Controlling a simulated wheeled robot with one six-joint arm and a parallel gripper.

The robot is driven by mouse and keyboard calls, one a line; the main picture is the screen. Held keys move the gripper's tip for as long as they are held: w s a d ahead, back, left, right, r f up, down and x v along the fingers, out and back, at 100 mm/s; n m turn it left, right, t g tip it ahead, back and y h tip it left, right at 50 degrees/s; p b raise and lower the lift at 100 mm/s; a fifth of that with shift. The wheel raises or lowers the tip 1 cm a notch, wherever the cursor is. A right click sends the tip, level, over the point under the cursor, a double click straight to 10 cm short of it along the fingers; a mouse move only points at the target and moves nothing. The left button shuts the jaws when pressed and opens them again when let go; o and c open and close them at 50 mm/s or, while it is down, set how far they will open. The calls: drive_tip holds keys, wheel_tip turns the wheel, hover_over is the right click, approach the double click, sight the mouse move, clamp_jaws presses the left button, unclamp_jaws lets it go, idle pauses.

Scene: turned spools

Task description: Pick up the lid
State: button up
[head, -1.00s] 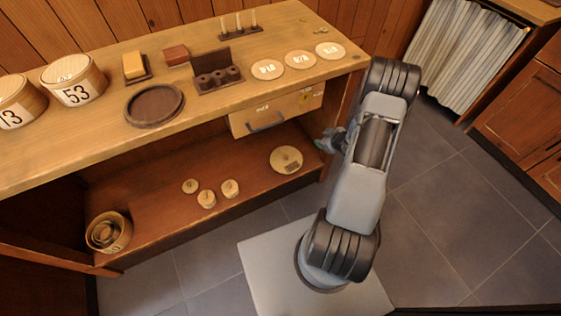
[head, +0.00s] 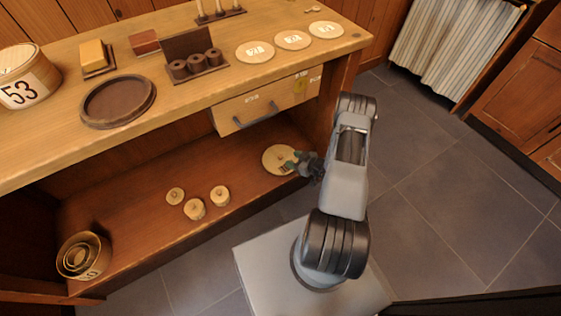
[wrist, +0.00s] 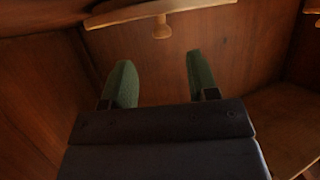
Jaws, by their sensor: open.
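The lid (head: 275,157) is a round, pale wooden disc on the lower shelf, near its right end, in the head view. My gripper (head: 290,164) reaches in from the right, and its green fingertips overlap the lid's right side. I cannot tell whether they touch it. In the wrist view the two green fingers (wrist: 157,82) stand wide apart with nothing between them. Beyond them, a pale strip with a rounded knob (wrist: 162,28) shows at the top. It looks like the lid seen edge-on, but I cannot be sure.
The shelf (head: 240,178) also holds several small round wooden pieces (head: 194,208) and nested bowls (head: 84,256) at the left. A drawer (head: 266,104) hangs above the lid. The counter carries a dark round tray (head: 118,101), a spool rack (head: 197,66) and labelled discs (head: 292,40).

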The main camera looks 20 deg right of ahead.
sight(281, 156)
drive_tip(key=b+x, duration=0.2)
drive_tip(key=x, duration=0.3)
drive_tip(key=shift+a, duration=0.15)
drive_tip(key=shift+w+a+f, duration=0.1)
drive_tip(key=shift+w+a, duration=0.05)
drive_tip(key=shift+w, duration=0.1)
drive_tip(key=shift+c, duration=0.3)
clamp_jaws()
